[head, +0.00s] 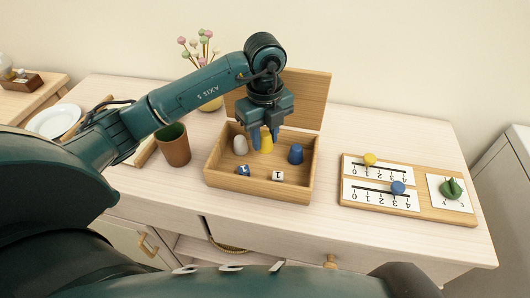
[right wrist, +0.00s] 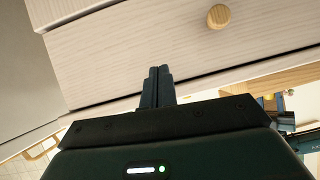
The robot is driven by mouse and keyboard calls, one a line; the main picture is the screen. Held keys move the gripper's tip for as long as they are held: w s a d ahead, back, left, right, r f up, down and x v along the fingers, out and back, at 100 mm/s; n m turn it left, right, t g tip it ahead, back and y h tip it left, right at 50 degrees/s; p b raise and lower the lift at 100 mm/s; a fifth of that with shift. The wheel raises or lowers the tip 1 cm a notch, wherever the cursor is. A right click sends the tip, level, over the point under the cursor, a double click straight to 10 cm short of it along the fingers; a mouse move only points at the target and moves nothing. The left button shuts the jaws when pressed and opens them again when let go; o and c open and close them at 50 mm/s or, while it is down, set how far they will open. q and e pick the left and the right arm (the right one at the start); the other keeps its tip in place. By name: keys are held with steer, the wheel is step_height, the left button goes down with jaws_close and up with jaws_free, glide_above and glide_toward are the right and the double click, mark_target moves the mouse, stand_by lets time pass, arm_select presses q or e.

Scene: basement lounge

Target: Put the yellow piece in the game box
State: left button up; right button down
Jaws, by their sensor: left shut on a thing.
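The game box (head: 260,190) is an open wooden tray with its lid (head: 308,98) standing up at the back. My left gripper (head: 265,142) reaches down into the box from above and is shut on the yellow piece (head: 266,142). The yellow piece is between the fingers, inside the box outline, between a white piece (head: 240,145) on the left and a blue piece (head: 295,154) on the right. I cannot tell if its base touches the floor. My right gripper (right wrist: 157,86) shows in the right wrist view, its fingers together and empty, near the drawer fronts.
A blue die (head: 243,170) and a white die (head: 278,176) lie in the box's front. A brown cup (head: 174,146) stands left of it. A score board (head: 430,211) with yellow and blue markers and a green piece (head: 451,188) lies at right. A vase (head: 210,103) stands behind.

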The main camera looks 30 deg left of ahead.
mark_target(265, 134)
arm_select(q)
step_height(265, 134, down, 6)
steer(key=shift+r, duration=0.2)
steer(key=shift+f, duration=0.15)
steer(key=o, duration=0.9)
steer(key=shift+o, duration=0.2)
steer(key=shift+r, duration=0.2)
step_height(265, 134, up, 12)
